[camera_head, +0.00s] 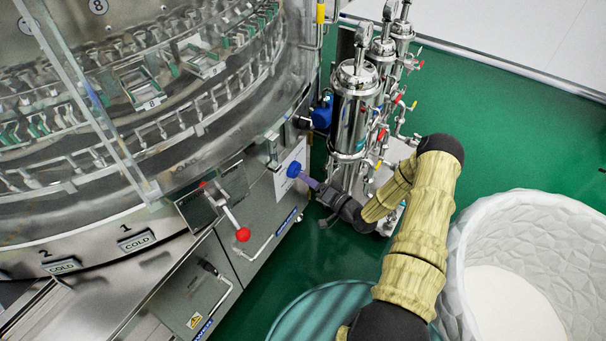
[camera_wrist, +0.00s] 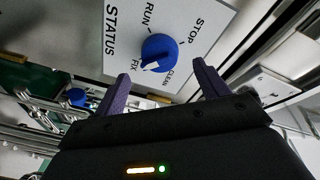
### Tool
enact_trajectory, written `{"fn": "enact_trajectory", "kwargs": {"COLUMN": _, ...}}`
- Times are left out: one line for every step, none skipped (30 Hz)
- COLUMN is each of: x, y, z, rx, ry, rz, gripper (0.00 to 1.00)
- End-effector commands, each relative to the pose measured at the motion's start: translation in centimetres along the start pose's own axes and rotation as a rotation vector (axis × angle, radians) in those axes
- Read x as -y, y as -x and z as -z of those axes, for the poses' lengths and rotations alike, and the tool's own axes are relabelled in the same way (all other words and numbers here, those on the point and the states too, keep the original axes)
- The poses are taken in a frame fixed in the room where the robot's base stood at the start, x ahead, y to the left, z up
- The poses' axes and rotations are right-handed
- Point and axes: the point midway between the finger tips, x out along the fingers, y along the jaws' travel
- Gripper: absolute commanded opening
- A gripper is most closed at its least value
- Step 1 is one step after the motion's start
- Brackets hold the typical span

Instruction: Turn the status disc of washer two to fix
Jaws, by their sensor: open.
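The status disc is a blue round knob (camera_wrist: 159,48) on a white plate (camera_wrist: 190,18) in the wrist view. The plate reads STATUS, RUN, STOP, FIX and CLEAN. The knob's white pointer faces the lower side, near FIX and CLEAN; I cannot tell exactly which it marks. My gripper (camera_wrist: 158,70) is open, its purple fingers on either side just below the knob, with no clear contact. In the head view the blue knob (camera_head: 294,170) sits on the washer's side panel, with my gripper (camera_head: 307,182) close at its right. No washer number shows on this plate.
A red-balled lever (camera_head: 242,234) stands left of the knob on the washer cabinet. Steel cylinders with pipes and valves (camera_head: 357,105) stand behind my arm. A white textured tub (camera_head: 540,235) and a teal round container (camera_head: 330,310) are near my arm. Green floor is open at upper right.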

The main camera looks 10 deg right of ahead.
Motion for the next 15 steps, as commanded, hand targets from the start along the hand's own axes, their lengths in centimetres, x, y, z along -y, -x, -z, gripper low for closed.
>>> {"fn": "enact_trajectory", "kwargs": {"x": 0.1, "y": 1.1, "z": 0.1, "rx": -0.001, "ry": -0.003, "rz": -0.004, "gripper": 0.74}}
{"fn": "enact_trajectory", "kwargs": {"x": 0.1, "y": 1.8, "z": 0.1, "rx": -0.001, "ry": -0.004, "rz": -0.003, "gripper": 0.74}}
{"fn": "enact_trajectory", "kwargs": {"x": 0.1, "y": 2.5, "z": 0.1, "rx": -0.002, "ry": -0.003, "rz": -0.003, "gripper": 0.74}}
{"fn": "enact_trajectory", "kwargs": {"x": 0.1, "y": 3.1, "z": 0.1, "rx": -0.001, "ry": -0.003, "rz": -0.003, "gripper": 0.74}}
{"fn": "enact_trajectory", "kwargs": {"x": 0.1, "y": 3.8, "z": 0.1, "rx": -0.001, "ry": -0.004, "rz": -0.003, "gripper": 0.74}}
{"fn": "enact_trajectory", "kwargs": {"x": 0.1, "y": 4.5, "z": 0.1, "rx": -0.001, "ry": -0.004, "rz": -0.002, "gripper": 0.74}}
{"fn": "enact_trajectory", "kwargs": {"x": 0.1, "y": 5.1, "z": 0.1, "rx": -0.001, "ry": -0.003, "rz": -0.002, "gripper": 0.74}}
{"fn": "enact_trajectory", "kwargs": {"x": 0.1, "y": 5.8, "z": 0.1, "rx": -0.002, "ry": -0.003, "rz": -0.003, "gripper": 0.74}}
{"fn": "enact_trajectory", "kwargs": {"x": 0.1, "y": 6.6, "z": 0.1, "rx": -0.001, "ry": -0.003, "rz": -0.003, "gripper": 0.74}}
{"fn": "enact_trajectory", "kwargs": {"x": 0.1, "y": 7.2, "z": 0.1, "rx": -0.002, "ry": -0.004, "rz": -0.003, "gripper": 0.74}}
{"fn": "enact_trajectory", "kwargs": {"x": 0.1, "y": 7.8, "z": 0.1, "rx": -0.002, "ry": -0.004, "rz": -0.003, "gripper": 0.74}}
{"fn": "enact_trajectory", "kwargs": {"x": 0.1, "y": 8.6, "z": 0.1, "rx": -0.001, "ry": -0.004, "rz": -0.002, "gripper": 0.74}}
{"fn": "enact_trajectory", "kwargs": {"x": 0.1, "y": 9.1, "z": 0.0, "rx": 0.0, "ry": -0.004, "rz": -0.001, "gripper": 0.74}}
{"fn": "enact_trajectory", "kwargs": {"x": 0.2, "y": 9.6, "z": 0.0, "rx": 0.001, "ry": -0.004, "rz": 0.0, "gripper": 0.74}}
{"fn": "enact_trajectory", "kwargs": {"x": 0.2, "y": 10.3, "z": 0.0, "rx": 0.002, "ry": -0.004, "rz": 0.0, "gripper": 0.74}}
